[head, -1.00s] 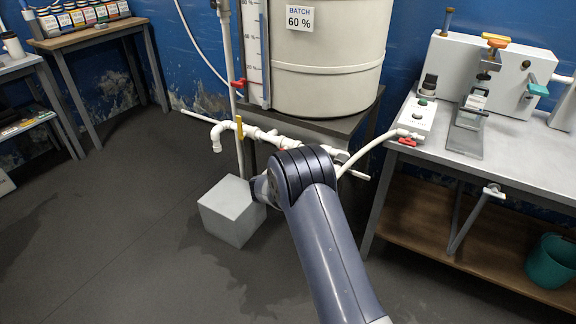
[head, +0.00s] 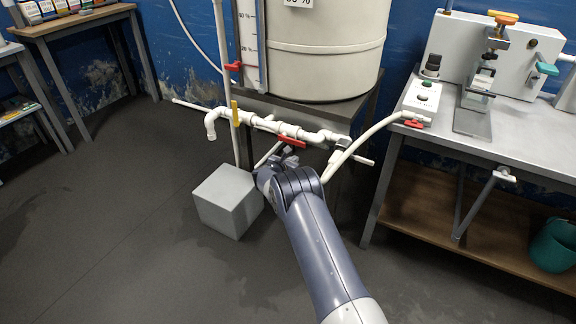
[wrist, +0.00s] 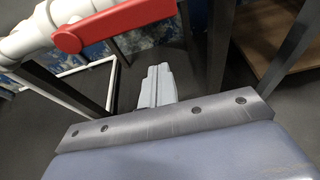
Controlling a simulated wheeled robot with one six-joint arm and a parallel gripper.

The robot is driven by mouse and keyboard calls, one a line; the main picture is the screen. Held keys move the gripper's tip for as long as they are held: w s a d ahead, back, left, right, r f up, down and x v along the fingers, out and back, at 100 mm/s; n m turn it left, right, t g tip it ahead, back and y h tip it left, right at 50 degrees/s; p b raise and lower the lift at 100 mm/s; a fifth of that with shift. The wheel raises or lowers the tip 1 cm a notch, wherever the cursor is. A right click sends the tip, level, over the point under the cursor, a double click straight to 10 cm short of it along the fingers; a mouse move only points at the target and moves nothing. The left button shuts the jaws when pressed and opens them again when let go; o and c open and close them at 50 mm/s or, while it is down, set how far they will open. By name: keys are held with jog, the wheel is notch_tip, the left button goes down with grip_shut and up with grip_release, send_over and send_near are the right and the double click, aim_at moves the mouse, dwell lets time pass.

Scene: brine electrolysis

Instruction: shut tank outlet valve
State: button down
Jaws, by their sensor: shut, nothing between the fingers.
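A red lever handle (head: 291,141) sits on the white pipe (head: 262,123) under the tank (head: 325,60). It lies roughly along the pipe and looks large at the top of the wrist view (wrist: 120,22). I see no label naming it the outlet valve. My gripper (head: 290,156) is just below and in front of this handle. In the wrist view my gripper's fingers (wrist: 155,75) are shut and empty, below the handle and apart from it in the picture. A yellow handle (head: 235,114) stands upright on the pipe further left.
Another red handle (head: 233,66) is by the level gauge, and one (head: 414,124) is at the right bench's edge. A grey block (head: 228,202) stands on the floor left of my arm. The bench (head: 470,150) is on the right. Floor at left is clear.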

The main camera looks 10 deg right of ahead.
aim_at(292, 141)
jog(key=r, duration=0.2)
jog(key=w+r, duration=0.1)
jog(key=shift+d+r, duration=0.3)
jog(key=shift+d, duration=0.1)
jog(key=shift+r, duration=0.1)
